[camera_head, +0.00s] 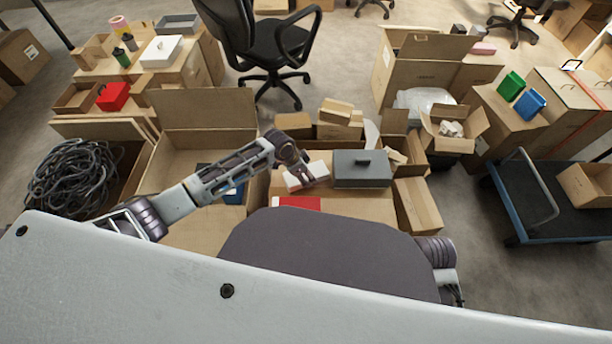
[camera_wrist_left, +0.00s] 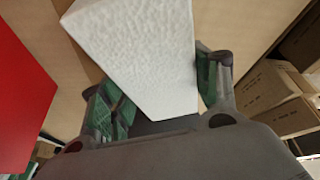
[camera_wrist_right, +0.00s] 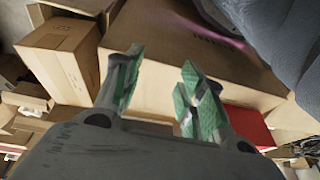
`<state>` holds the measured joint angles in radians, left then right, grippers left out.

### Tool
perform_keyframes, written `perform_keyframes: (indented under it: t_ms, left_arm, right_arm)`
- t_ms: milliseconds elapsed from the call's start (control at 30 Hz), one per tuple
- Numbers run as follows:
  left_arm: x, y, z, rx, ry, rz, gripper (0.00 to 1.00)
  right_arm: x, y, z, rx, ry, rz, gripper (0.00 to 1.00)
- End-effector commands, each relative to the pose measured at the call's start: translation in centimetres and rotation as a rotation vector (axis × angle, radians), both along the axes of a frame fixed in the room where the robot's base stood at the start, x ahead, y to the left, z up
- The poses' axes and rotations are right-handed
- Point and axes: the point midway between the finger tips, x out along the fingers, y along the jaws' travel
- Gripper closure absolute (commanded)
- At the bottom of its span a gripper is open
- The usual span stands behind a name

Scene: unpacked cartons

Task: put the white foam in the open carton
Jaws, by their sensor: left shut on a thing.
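The white foam (camera_head: 307,177) is a pale block with a grainy face, above the closed carton (camera_head: 350,206) in the middle of the head view. My left gripper (camera_head: 299,174) is shut on it; the left wrist view shows the foam (camera_wrist_left: 135,45) between the green-padded fingers (camera_wrist_left: 158,85). I cannot tell whether the foam touches the carton top. A large open carton (camera_head: 205,108), with its back flap raised, stands left of the foam; my left arm crosses it and hides part of its inside. My right gripper (camera_wrist_right: 160,80) is open and empty in the right wrist view.
A grey box with a handle (camera_head: 362,168) sits right of the foam. A red flat thing (camera_head: 299,203) lies in front. Coiled cable (camera_head: 80,178) fills a carton at left. A blue thing (camera_head: 233,194) shows in the open carton. A cart (camera_head: 548,210) stands right.

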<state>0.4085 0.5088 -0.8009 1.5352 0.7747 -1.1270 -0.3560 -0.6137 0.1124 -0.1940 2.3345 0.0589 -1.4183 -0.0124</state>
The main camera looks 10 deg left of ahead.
Motion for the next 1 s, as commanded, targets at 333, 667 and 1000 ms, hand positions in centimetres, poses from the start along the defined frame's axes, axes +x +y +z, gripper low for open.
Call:
perform_keyframes:
  t_ms: [333, 667, 1000]
  left_arm:
    - [0.0, 0.0, 0.4, 0.0, 0.0, 0.0, 0.53]
    - [0.1, 0.0, 3.7, 0.0, -0.001, 0.0, 0.53]
    - [0.0, 0.0, 8.4, 0.001, -0.001, 0.0, 0.53]
  right_arm:
    - [0.2, 0.1, 0.4, 0.003, -0.006, -0.002, 0.6]
    - [0.0, -0.2, -0.8, -0.01, 0.021, -0.004, 0.6]
    - [-0.1, -0.7, -3.5, -0.033, 0.066, -0.009, 0.6]
